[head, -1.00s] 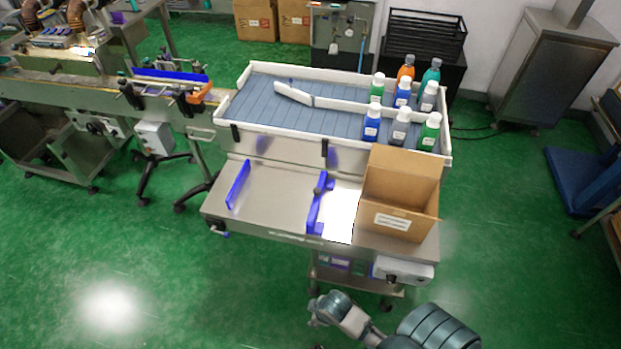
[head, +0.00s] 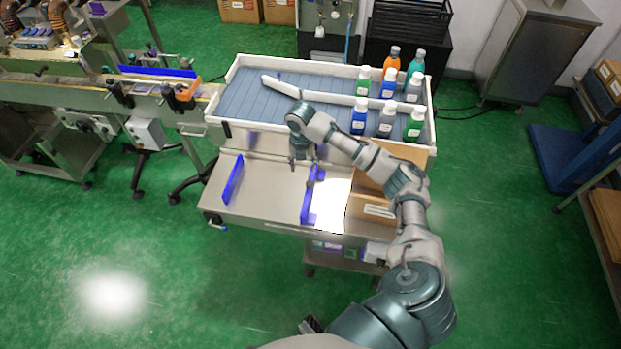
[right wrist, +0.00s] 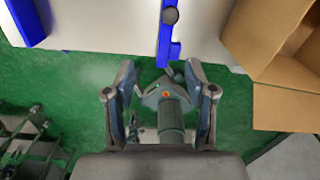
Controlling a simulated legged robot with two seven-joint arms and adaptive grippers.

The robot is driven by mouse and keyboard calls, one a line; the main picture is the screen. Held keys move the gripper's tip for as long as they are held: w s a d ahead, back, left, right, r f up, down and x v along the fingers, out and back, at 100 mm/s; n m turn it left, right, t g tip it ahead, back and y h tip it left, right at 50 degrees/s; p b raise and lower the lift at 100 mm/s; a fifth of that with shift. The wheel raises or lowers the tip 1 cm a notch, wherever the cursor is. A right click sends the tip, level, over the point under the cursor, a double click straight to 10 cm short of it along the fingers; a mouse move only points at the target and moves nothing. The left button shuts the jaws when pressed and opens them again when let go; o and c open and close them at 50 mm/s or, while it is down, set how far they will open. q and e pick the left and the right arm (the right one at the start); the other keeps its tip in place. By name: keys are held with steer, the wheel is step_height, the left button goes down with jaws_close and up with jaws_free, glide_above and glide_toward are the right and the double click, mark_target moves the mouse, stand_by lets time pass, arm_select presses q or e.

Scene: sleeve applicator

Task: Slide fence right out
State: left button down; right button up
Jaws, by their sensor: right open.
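The right fence (head: 306,205) is an upright blue plate with a dark knob (head: 311,176), standing on the steel table (head: 265,190) left of the cardboard box. The left fence (head: 233,180) is a similar blue plate at the table's left. My right gripper (head: 302,160) points down over the back of the table, close to the right fence's rear end. In the right wrist view my right gripper (right wrist: 160,72) is open with nothing held between its fingers; the right fence (right wrist: 165,38) and its knob (right wrist: 170,15) lie ahead of them. My left gripper is out of view.
The open cardboard box (head: 375,212) stands right of the right fence, partly hidden by my arm. Behind, a white-rimmed tray (head: 240,135) holds several bottles (head: 387,120) and a white guide rail (head: 283,87). The table between the two fences is clear.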

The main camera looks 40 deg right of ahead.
step_height(320, 180, up, 4)
steer(key=n, duration=0.1)
glide_above(310, 183)
step_height(310, 183, down, 15)
steer(key=shift+f+b, duration=0.15)
steer(key=shift+b, duration=0.55)
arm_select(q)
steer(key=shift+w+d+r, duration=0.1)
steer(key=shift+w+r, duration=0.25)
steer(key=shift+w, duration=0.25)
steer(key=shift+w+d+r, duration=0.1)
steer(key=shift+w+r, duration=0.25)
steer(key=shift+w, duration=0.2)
arm_select(e)
steer(key=shift+a+f, duration=0.1)
steer(key=shift+f, duration=0.65)
jaws_close()
